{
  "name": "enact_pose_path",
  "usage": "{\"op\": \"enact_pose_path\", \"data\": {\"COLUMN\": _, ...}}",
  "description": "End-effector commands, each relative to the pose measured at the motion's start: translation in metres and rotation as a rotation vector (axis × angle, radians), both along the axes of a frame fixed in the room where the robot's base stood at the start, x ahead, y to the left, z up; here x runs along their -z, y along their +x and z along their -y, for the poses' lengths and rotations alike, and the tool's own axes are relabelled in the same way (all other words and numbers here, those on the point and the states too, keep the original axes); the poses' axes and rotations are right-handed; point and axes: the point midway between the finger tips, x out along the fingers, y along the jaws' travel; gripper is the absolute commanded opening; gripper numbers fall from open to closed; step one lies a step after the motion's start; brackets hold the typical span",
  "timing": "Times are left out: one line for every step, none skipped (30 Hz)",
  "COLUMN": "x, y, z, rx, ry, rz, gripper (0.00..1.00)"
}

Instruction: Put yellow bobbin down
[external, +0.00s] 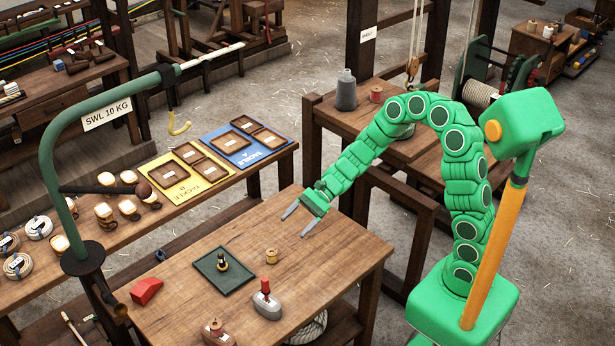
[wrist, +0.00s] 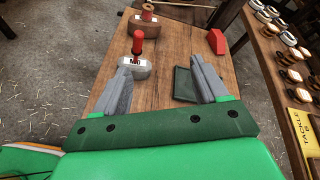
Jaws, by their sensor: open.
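A small yellow bobbin (external: 271,256) stands upright on the wooden table, to the right of a dark green tray (external: 237,285). My gripper (external: 299,220) is open with its two grey fingers apart and nothing between them. It hovers near the back of the table, beyond the bobbin and apart from it. In the wrist view my gripper (wrist: 162,72) also shows spread and empty; the bobbin is not visible there. The tray shows in part behind the right finger in the wrist view (wrist: 183,84). A small black and yellow item (external: 222,263) stands on the tray.
A grey block with a red handle (external: 267,303), a red wedge (external: 146,291) and a brown block with a red spool (external: 216,332) stand on the table. A green post with a hooked arm (external: 50,170) rises at the left. The table's right part is clear.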

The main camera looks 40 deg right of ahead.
Motion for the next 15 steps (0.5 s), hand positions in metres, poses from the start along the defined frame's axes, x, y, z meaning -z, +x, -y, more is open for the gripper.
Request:
{"op": "enact_pose_path", "data": {"x": -0.011, "y": -0.011, "z": 0.003, "rx": -0.04, "ry": -0.014, "rz": 0.041, "gripper": 0.73}}
{"op": "enact_pose_path", "data": {"x": -0.015, "y": -0.018, "z": 0.005, "rx": -0.063, "ry": -0.023, "rz": 0.062, "gripper": 0.73}}
{"op": "enact_pose_path", "data": {"x": -0.02, "y": -0.027, "z": 0.007, "rx": -0.096, "ry": -0.035, "rz": 0.088, "gripper": 0.73}}
{"op": "enact_pose_path", "data": {"x": -0.024, "y": -0.034, "z": 0.01, "rx": -0.12, "ry": -0.045, "rz": 0.108, "gripper": 0.73}}
{"op": "enact_pose_path", "data": {"x": -0.028, "y": -0.041, "z": 0.012, "rx": -0.146, "ry": -0.054, "rz": 0.129, "gripper": 0.73}}
{"op": "enact_pose_path", "data": {"x": -0.033, "y": -0.051, "z": 0.015, "rx": -0.179, "ry": -0.066, "rz": 0.157, "gripper": 0.73}}
{"op": "enact_pose_path", "data": {"x": -0.036, "y": -0.058, "z": 0.018, "rx": -0.203, "ry": -0.077, "rz": 0.175, "gripper": 0.73}}
{"op": "enact_pose_path", "data": {"x": -0.038, "y": -0.065, "z": 0.021, "rx": -0.227, "ry": -0.089, "rz": 0.193, "gripper": 0.73}}
{"op": "enact_pose_path", "data": {"x": -0.041, "y": -0.074, "z": 0.025, "rx": -0.259, "ry": -0.106, "rz": 0.218, "gripper": 0.73}}
{"op": "enact_pose_path", "data": {"x": -0.044, "y": -0.081, "z": 0.028, "rx": -0.282, "ry": -0.119, "rz": 0.237, "gripper": 0.73}}
{"op": "enact_pose_path", "data": {"x": -0.046, "y": -0.087, "z": 0.032, "rx": -0.304, "ry": -0.133, "rz": 0.255, "gripper": 0.73}}
{"op": "enact_pose_path", "data": {"x": -0.048, "y": -0.096, "z": 0.037, "rx": -0.334, "ry": -0.15, "rz": 0.277, "gripper": 0.73}}
{"op": "enact_pose_path", "data": {"x": -0.05, "y": -0.103, "z": 0.041, "rx": -0.357, "ry": -0.164, "rz": 0.293, "gripper": 0.73}}
{"op": "enact_pose_path", "data": {"x": -0.051, "y": -0.109, "z": 0.045, "rx": -0.38, "ry": -0.179, "rz": 0.309, "gripper": 0.73}}
{"op": "enact_pose_path", "data": {"x": -0.053, "y": -0.118, "z": 0.051, "rx": -0.41, "ry": -0.198, "rz": 0.331, "gripper": 0.73}}
